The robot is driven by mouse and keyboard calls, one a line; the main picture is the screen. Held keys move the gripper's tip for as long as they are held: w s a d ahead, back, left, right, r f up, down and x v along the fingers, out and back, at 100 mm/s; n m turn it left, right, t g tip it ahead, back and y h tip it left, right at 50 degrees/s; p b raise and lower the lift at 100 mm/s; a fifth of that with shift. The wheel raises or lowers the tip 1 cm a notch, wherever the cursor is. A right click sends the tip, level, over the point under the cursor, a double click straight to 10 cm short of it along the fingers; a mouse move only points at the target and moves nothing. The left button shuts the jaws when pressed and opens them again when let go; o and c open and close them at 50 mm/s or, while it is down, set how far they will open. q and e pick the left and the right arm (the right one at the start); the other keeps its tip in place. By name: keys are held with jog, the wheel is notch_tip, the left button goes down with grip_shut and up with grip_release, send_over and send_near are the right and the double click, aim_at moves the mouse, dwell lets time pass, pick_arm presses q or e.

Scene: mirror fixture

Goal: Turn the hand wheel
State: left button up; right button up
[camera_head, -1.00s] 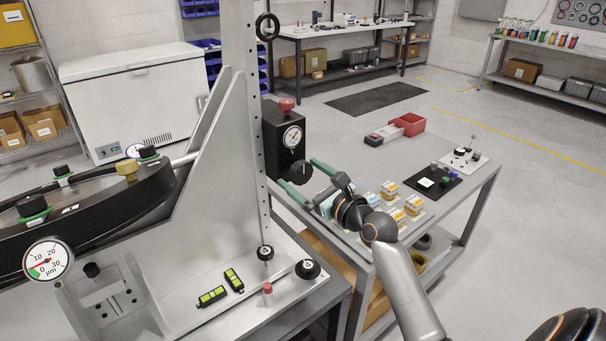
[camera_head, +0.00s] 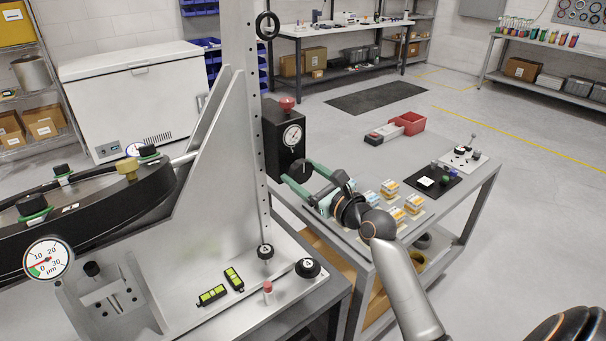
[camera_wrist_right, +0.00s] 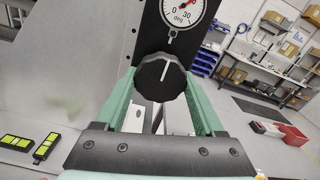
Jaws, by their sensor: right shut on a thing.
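The hand wheel is a black knob (camera_head: 300,171) with a white mark, low on the front of a black box (camera_head: 284,140) fixed to the upright plate. It shows large in the right wrist view (camera_wrist_right: 160,78), below a dial in degrees (camera_wrist_right: 183,12). My right gripper (camera_head: 299,173) has its green fingers on either side of the knob and is shut on it. The fingers also show in the right wrist view (camera_wrist_right: 160,95), one on each side of the knob. In the right wrist view the white mark leans a little right of upright. My left gripper is not in view.
A grey table (camera_head: 352,142) to the right holds a red bin (camera_head: 409,123), small boxes (camera_head: 390,188) and a black plate (camera_head: 432,182). The metal fixture (camera_head: 215,150) stands left of my gripper, with a curved black mirror cell (camera_head: 100,205) and a round gauge (camera_head: 47,258).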

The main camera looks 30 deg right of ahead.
jog(key=shift+c, duration=0.6)
jog(key=shift+n, duration=0.3)
